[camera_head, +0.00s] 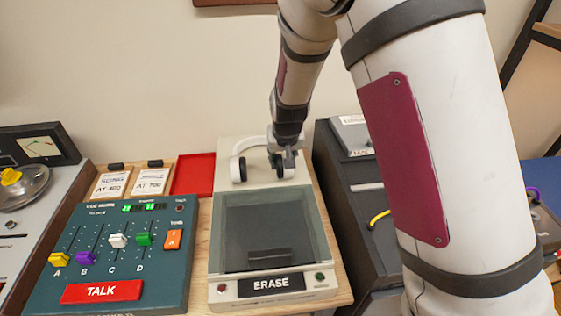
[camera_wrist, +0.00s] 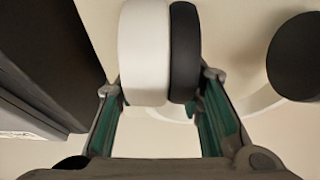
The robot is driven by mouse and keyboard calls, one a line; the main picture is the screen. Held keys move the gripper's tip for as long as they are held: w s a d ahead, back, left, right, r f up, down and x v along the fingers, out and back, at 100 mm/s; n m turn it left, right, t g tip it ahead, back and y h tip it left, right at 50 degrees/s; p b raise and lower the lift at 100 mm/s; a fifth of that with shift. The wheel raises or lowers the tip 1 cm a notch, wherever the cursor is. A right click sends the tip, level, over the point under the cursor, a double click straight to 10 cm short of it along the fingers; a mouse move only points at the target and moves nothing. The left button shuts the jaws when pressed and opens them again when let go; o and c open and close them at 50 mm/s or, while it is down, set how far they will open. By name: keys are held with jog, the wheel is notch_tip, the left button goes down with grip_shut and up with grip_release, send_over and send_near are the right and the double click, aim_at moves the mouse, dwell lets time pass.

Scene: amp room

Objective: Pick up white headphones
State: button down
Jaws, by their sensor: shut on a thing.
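The white headphones (camera_head: 237,168) lie on the rear top of the machine marked ERASE (camera_head: 222,287), near the wall. They have white ear cups with dark pads. My gripper (camera_head: 287,155) is at their right ear cup, and the arm partly hides that side. In the wrist view my gripper (camera_wrist: 160,98) is shut on one ear cup (camera_wrist: 143,50), with a finger on its white side and a finger on its black pad. The other dark pad (camera_wrist: 296,56) shows at the right, with part of the pale headband below it.
A mixer panel with a TALK button (camera_head: 101,291) stands to the left. A red tray (camera_head: 194,174) and label cards (camera_head: 151,181) lie behind it. A dark cabinet (camera_head: 345,215) stands close on the right. The wall is just behind the headphones.

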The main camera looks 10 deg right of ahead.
jog(key=shift+w+v, duration=0.25)
jog(key=shift+v, duration=0.9)
jog(key=s, duration=0.5)
jog(key=s+d+r+p, duration=0.1)
jog(key=s, duration=0.4)
jog(key=s+d+p, duration=0.1)
jog(key=s, duration=0.4)
jog(key=shift+s+r, duration=0.2)
jog(key=shift+s, duration=0.05)
